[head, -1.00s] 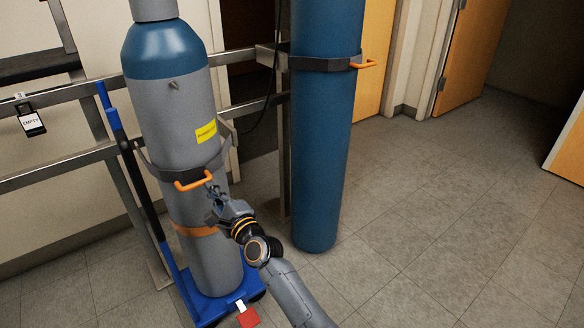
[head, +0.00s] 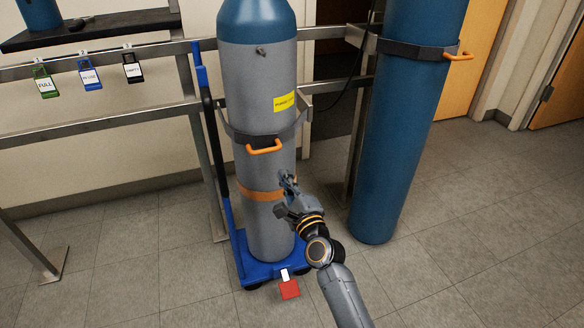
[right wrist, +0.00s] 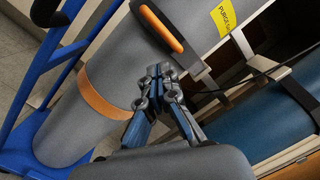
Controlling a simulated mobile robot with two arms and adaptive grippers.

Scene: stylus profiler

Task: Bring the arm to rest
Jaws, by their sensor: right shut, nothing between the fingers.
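My right gripper (head: 286,184) is shut and empty, in front of the grey cylinder (head: 262,85) with a blue shoulder and yellow label. It is below and right of the orange handle (head: 264,147) on that cylinder's dark strap. In the right wrist view, the shut fingertips (right wrist: 159,70) show beside the grey cylinder (right wrist: 80,125), with the orange handle (right wrist: 160,27) just above them and apart. The arm reaches in from the bottom of the head view. My left gripper is not in view.
The grey cylinder stands on a blue cart (head: 226,170) with a red pedal (head: 289,289). A blue cylinder (head: 405,130) stands strapped at the right. Tags (head: 90,77) hang on a metal rail (head: 120,121) at the left. The floor at the right (head: 490,220) is clear.

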